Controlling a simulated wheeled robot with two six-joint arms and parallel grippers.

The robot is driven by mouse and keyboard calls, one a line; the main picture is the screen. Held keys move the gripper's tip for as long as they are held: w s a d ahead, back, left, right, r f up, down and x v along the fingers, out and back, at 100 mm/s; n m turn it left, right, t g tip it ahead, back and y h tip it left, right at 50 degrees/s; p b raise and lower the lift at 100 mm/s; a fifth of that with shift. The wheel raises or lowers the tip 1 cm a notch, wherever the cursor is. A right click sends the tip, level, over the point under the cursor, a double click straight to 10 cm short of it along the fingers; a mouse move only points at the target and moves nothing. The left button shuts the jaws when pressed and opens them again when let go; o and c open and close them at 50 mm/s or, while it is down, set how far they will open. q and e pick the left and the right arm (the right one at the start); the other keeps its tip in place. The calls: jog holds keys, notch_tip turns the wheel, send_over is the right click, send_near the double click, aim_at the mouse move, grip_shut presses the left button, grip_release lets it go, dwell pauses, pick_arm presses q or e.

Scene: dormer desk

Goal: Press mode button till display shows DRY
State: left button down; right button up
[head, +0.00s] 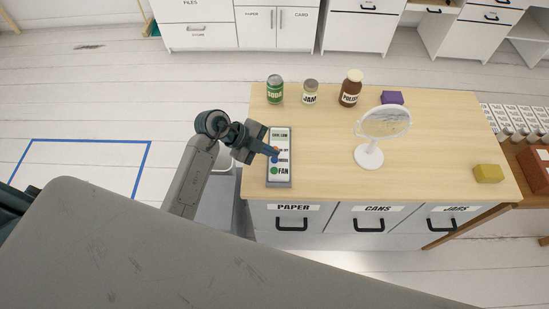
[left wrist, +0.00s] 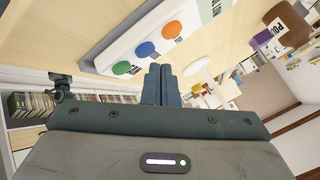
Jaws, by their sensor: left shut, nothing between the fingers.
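The white control panel (head: 286,181) with a grey edge lies on the wooden desk near its left side. Its display (head: 279,135) at the far end carries small green text that I cannot read surely. In the left wrist view an orange button (left wrist: 173,29), a blue button (left wrist: 146,48) and a green button (left wrist: 122,68) sit in a row. The green one is labelled FAN in the head view; the blue one's label is partly legible as MODE. My left gripper (head: 275,152) is shut and empty, its tips over the panel near the orange and blue buttons. Contact cannot be told. My right gripper is not in view.
A green soda can (head: 275,90), a jam jar (head: 310,92) and a brown bottle (head: 350,90) stand behind the panel. A round mirror (head: 369,156) stands to the right. A purple block (head: 392,98) and a yellow block (head: 488,173) lie farther right.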

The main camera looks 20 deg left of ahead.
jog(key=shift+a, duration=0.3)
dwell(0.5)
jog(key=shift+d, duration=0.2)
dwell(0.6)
pick_arm(q)
jog(key=shift+f, duration=0.1)
jog(key=shift+f, duration=0.25)
